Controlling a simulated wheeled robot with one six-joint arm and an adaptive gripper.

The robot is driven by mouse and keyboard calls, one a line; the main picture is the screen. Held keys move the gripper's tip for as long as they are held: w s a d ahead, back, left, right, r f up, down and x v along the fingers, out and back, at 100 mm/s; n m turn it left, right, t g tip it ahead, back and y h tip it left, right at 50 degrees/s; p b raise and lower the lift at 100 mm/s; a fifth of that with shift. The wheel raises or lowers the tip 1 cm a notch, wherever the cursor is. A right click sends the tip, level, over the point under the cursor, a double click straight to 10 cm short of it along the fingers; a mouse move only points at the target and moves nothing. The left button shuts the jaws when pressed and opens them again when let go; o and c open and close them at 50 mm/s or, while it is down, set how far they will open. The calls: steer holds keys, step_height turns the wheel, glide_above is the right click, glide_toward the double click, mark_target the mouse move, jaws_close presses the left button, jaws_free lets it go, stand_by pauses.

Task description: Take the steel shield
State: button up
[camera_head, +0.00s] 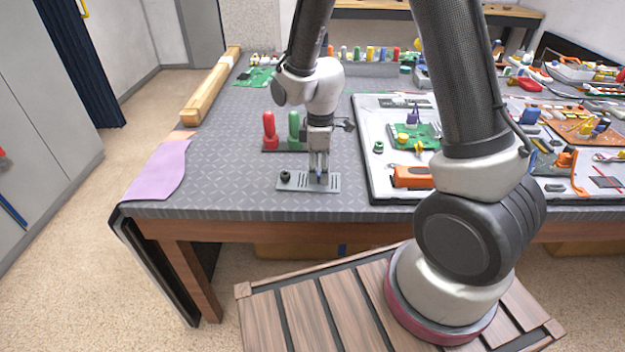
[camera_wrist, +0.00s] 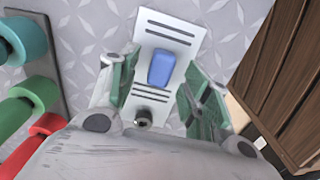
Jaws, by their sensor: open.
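The steel shield (camera_head: 297,183) is a flat grey slotted plate lying near the front edge of the table, with a small black knob at its left end. In the wrist view the shield (camera_wrist: 171,30) shows slots at both ends, a blue block (camera_wrist: 161,68) in its middle and the dark knob (camera_wrist: 143,119) at its near end. My gripper (camera_head: 319,177) points down over the middle of the shield. In the wrist view its open fingers (camera_wrist: 163,85) stand on either side of the blue block. I cannot tell whether they touch it.
A red screwdriver-like handle (camera_head: 269,131) and a green one (camera_head: 294,126) stand in a rack just behind the shield. A large white-framed panel (camera_head: 372,178) with a circuit board and orange tool lies to the right.

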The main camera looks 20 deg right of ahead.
steer(key=shift+f, duration=0.65)
jaws_close()
steer(key=shift+r, duration=0.1)
